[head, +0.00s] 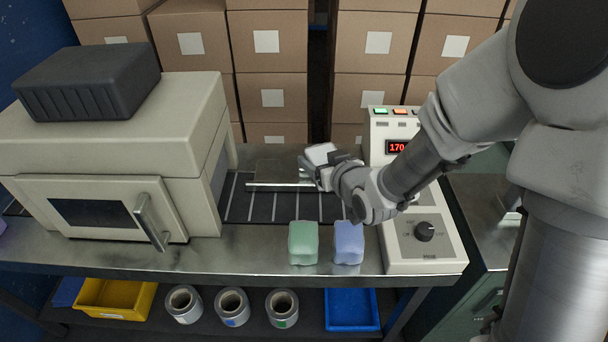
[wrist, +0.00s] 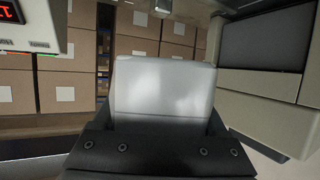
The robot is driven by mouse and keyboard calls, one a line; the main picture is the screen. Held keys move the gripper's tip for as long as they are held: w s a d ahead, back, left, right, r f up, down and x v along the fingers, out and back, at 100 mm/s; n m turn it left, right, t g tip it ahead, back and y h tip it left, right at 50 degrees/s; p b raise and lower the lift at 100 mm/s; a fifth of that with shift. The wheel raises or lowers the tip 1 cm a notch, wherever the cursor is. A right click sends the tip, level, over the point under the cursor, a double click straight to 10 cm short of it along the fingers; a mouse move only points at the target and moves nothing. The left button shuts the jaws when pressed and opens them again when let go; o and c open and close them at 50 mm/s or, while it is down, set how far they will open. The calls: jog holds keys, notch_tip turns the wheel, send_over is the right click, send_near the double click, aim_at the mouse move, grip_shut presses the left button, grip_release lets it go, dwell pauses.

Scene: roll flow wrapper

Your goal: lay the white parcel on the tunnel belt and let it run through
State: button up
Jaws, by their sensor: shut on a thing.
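The white parcel (head: 320,154) is in my gripper (head: 318,174), held up over the right part of the tunnel belt (head: 262,208). In the wrist view the parcel (wrist: 163,90) fills the middle, with the dark jaws (wrist: 150,145) shut on its near end. The dark slatted belt runs left toward the tunnel machine (head: 110,150), a beige box with a dark unit on top. The machine also shows at the right of the wrist view (wrist: 265,80). The parcel appears clear of the belt; its exact height is hard to tell.
A green parcel (head: 303,243) and a blue parcel (head: 348,243) stand on the bench in front of the belt. A control box (head: 425,240) with a red display stands right of the belt. Stacked cartons (head: 265,60) line the back. Rolls and trays are on the shelf below.

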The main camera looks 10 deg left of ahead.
jog(key=shift+w+a+f+b, duration=0.15)
jog(key=shift+w+a+f, duration=0.7)
jog(key=shift+f, duration=0.5)
jog(key=shift+w+a+f+b, duration=0.15)
jog(key=shift+w+a+f, duration=0.65)
jog(key=shift+f, duration=0.6)
jog(key=shift+w+a+f+b, duration=0.15)
jog(key=shift+w+a+f, duration=0.7)
jog(key=shift+f, duration=0.5)
jog(key=shift+d, duration=0.1)
jog(key=shift+f+b, duration=0.6)
jog(key=shift+b, duration=0.3)
jog(key=o, duration=1.5)
